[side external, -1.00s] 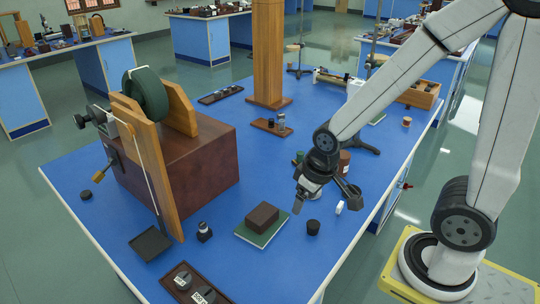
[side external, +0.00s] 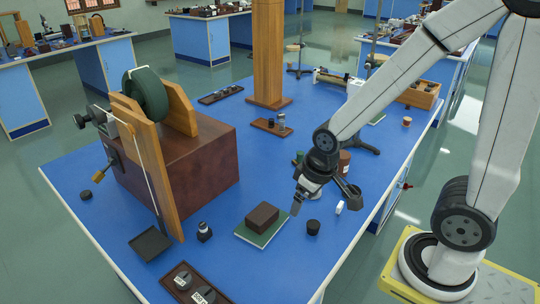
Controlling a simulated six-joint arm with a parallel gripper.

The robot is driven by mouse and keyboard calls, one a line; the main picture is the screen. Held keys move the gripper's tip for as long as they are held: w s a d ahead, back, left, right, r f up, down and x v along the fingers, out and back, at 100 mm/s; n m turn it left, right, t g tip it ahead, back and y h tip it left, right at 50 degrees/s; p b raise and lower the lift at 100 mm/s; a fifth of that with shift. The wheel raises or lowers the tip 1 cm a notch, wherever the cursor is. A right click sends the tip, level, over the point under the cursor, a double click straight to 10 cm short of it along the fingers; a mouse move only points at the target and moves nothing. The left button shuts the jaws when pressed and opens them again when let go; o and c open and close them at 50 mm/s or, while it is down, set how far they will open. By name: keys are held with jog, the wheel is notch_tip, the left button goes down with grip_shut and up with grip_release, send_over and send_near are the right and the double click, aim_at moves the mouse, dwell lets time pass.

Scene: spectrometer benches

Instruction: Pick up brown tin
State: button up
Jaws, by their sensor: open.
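A brown cylinder that looks like the brown tin (side external: 345,161) stands on the blue bench top (side external: 262,275), toward its right side. It is partly hidden behind my gripper and wrist. My gripper (side external: 324,199) is open, its jaws spread wide and pointing down, in front of the tin in the picture. Nothing shows between the jaws, and I cannot tell the exact gap to the tin.
A brown block (side external: 262,217) on a green book (side external: 262,234) lies left of my gripper. A small black cup (side external: 313,228) and a white piece (side external: 339,207) are close by. A wooden post (side external: 268,55) and a large wheel apparatus (side external: 190,165) stand farther left.

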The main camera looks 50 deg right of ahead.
aim_at(347, 159)
jog(key=w+d+f+m+t+y, duration=0.2)
jog(key=w+d+f+m+t, duration=0.25)
jog(key=d+m, duration=0.65)
jog(key=w+d+f+m+t+y, duration=0.3)
jog(key=w+d+m, duration=0.2)
jog(key=m, duration=1.2)
jog(key=s+d+f+m+h, duration=0.2)
jog(key=d+m+h, duration=0.2)
jog(key=d, duration=0.3)
jog(key=s+d+f+m+t+h, duration=0.1)
jog(key=s+d+m+h, duration=0.1)
jog(key=d+m+h, duration=0.2)
jog(key=s+d+f+m+h, duration=0.2)
jog(key=d+m+h, duration=0.2)
jog(key=d, duration=0.6)
jog(key=shift+d+f+m+t, duration=0.3)
jog(key=shift+d+m, duration=0.1)
jog(key=shift+m, duration=0.6)
jog(key=shift+x, duration=1.3)
jog(key=shift+w, duration=0.1)
